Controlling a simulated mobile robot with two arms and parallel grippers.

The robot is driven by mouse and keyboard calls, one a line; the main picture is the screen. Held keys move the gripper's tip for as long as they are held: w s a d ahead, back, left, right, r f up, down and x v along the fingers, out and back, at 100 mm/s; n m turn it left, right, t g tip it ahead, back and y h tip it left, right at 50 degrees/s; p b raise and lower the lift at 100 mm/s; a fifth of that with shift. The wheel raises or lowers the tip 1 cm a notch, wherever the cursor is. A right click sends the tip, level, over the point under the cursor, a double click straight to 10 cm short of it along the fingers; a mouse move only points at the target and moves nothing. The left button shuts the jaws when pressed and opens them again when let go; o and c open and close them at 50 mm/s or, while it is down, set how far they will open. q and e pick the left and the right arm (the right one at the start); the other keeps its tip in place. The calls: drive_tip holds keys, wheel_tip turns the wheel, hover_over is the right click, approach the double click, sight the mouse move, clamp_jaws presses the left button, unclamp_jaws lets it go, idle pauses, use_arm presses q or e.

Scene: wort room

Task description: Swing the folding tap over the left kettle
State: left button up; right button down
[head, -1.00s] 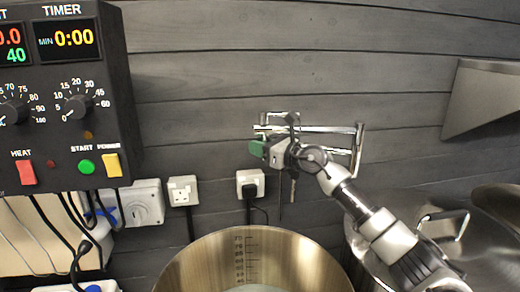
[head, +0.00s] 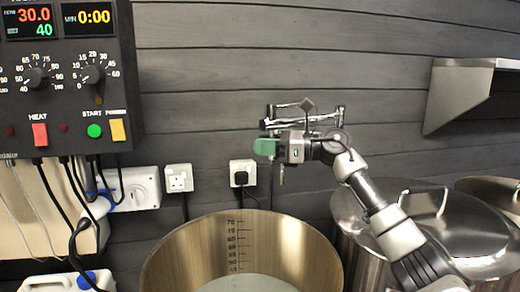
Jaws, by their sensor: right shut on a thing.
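The folding tap (head: 318,117) is a chrome jointed pipe on the dark plank wall, above and right of the open kettle. The left kettle (head: 168,264) is an open steel pot with a volume scale inside and pale liquid low in it. My right gripper (head: 270,147), with green fingertips, is shut on the tap at its left end. The exact grip is hidden by the gripper body. A thin pipe end hangs just below the gripper, behind the kettle's back rim. My left gripper is not in view.
Lidded steel kettles (head: 440,228) stand at the right, partly behind my right arm. A control box (head: 70,95) hangs at the upper left, with sockets (head: 178,178) and cables below. A steel shelf (head: 460,95) juts from the wall at right. A white canister (head: 50,284) stands lower left.

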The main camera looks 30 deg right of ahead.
drive_tip(key=shift+s+d+n+g+y+b, duration=0.1)
drive_tip(key=shift+s+n+g+y+b, duration=0.3)
drive_tip(key=shift+s+g, duration=0.4)
drive_tip(key=shift+s, duration=0.15)
drive_tip(key=c, duration=1)
unclamp_jaws()
drive_tip(key=shift+o, duration=0.2)
drive_tip(key=b+v, duration=0.3)
drive_tip(key=v, duration=0.8)
